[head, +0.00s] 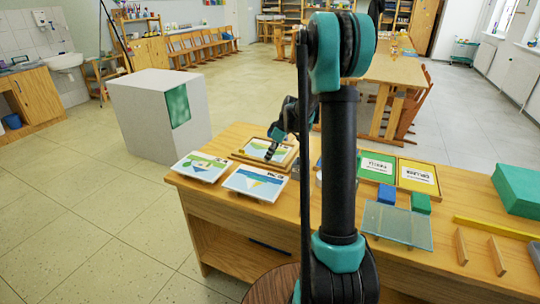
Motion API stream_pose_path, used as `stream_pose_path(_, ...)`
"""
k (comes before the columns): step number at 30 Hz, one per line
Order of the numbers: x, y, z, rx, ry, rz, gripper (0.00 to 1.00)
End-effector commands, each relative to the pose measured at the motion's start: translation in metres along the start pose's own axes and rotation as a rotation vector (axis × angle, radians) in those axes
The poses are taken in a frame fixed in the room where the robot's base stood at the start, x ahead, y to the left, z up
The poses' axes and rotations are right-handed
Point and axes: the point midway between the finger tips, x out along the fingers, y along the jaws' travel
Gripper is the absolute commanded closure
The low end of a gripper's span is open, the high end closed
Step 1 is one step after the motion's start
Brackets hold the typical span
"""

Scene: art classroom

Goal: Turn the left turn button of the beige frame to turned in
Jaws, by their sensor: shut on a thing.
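The beige frame (254,162) lies flat near the left end of the wooden table, with a landscape picture inside its rim. My gripper (269,156) reaches down over the frame from the right, its tips low over the picture area. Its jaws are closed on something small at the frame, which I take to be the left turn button. The turn button itself is too small and too covered by the fingers to make out, so its angle cannot be told. Part of the frame's right side is close behind my arm.
Two landscape cards (199,166) and (255,183) lie in front of the frame. A white plinth (150,115) stands behind left.

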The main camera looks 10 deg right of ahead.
Motion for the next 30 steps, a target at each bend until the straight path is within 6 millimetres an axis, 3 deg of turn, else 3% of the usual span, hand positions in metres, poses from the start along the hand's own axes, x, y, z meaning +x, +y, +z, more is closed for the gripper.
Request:
stream_pose_path(8, 0.0, 0.0, 0.0, 0.0, 0.0, 0.0, 1.0)
stream_pose_path(9, 0.0, 0.0, 0.0, 0.0, 0.0, 0.0, 0.71)
stream_pose_path(14, 0.0, 0.0, 0.0, 0.0, 0.0, 0.0, 0.53)
stream_pose_path(23, -0.002, 0.0, 0.0, 0.001, 0.0, 0.0, 0.53)
stream_pose_path(30, -0.032, -0.001, 0.001, 0.004, 0.0, 0.001, 0.53)
